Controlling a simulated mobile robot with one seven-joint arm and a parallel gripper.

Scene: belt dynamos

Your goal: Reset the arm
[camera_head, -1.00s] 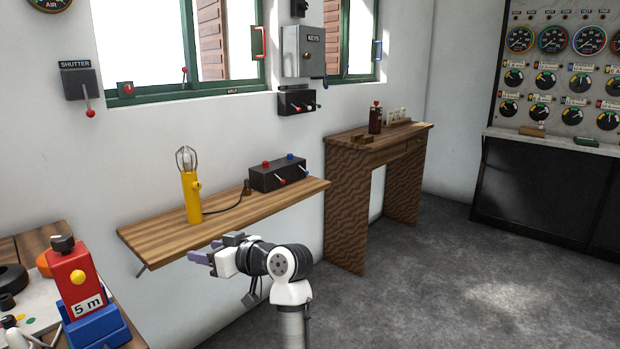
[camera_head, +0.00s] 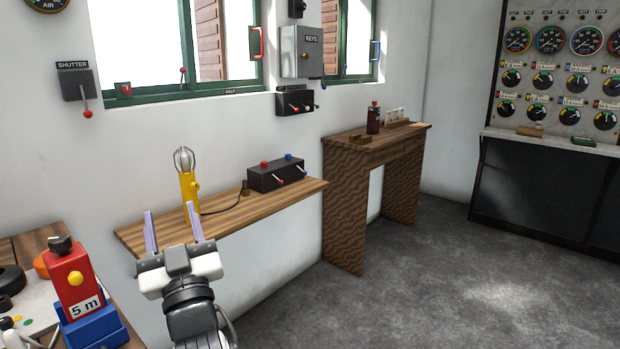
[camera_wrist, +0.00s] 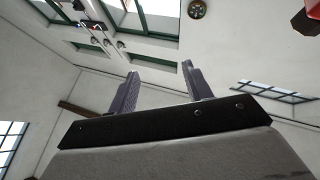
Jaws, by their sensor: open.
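My gripper (camera_head: 173,232) is in front of the wall shelf (camera_head: 245,210) in the head view. Its two pale purple fingers point up and stand wide apart with nothing between them. In the wrist view my gripper (camera_wrist: 160,88) also shows open and empty, with walls and windows beyond it. A yellow caged lamp (camera_head: 190,190) stands upright on the shelf behind the fingers. The right finger overlaps its lower part in the picture; I see no clear contact.
A black switch box (camera_head: 276,176) sits on the shelf. A red 5 m device (camera_head: 75,285) stands on a blue base (camera_head: 95,328) at the lower left. A wooden desk (camera_head: 345,200) stands along the wall. Open floor (camera_head: 430,290) lies to the right.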

